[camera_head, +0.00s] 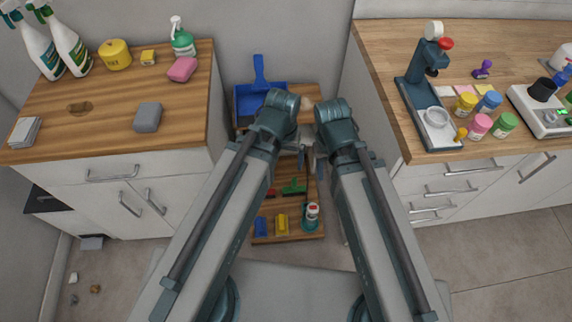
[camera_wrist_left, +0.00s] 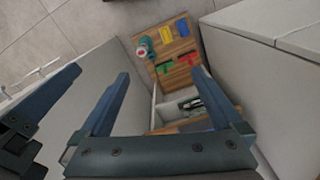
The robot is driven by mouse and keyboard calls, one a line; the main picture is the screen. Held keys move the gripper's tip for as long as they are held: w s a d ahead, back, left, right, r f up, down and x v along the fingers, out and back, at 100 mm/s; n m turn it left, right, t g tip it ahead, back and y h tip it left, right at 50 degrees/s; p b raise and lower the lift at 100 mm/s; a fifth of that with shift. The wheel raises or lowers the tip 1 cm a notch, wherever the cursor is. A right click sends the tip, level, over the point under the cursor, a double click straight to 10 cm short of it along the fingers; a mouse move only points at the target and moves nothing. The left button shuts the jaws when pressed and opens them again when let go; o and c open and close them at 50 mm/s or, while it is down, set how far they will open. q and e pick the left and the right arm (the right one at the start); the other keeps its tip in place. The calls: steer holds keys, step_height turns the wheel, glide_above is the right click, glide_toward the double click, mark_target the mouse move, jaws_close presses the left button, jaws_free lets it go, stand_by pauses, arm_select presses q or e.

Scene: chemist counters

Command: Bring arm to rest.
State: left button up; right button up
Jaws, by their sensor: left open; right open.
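Both of my arms reach forward between the two counters, their wrists bent down close together. My left gripper (camera_head: 304,142) hangs in the gap, mostly hidden by its wrist; in the left wrist view (camera_wrist_left: 161,74) its two fingers are wide apart with nothing between them. My right gripper (camera_head: 319,148) hangs close beside it, largely hidden in the head view. Part of the right gripper, with a blue-grey finger, shows at the left of the left wrist view (camera_wrist_left: 55,95). I see nothing held in either.
A wooden caddy (camera_head: 291,238) with a bottle (camera_head: 312,212), a green tool (camera_head: 294,187) and colored pieces stands low below the grippers. A blue dustpan (camera_head: 260,90) is behind. A left counter (camera_head: 110,120) and a right counter (camera_head: 385,50) flank the gap.

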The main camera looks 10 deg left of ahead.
arm_select(q)
steer(key=s+m, duration=0.1)
steer(key=s+d+m+y, duration=0.1)
steer(key=shift+m, duration=0.4)
step_height(320, 180, up, 8)
steer(key=p, duration=0.8)
steer(key=shift+r, duration=0.2)
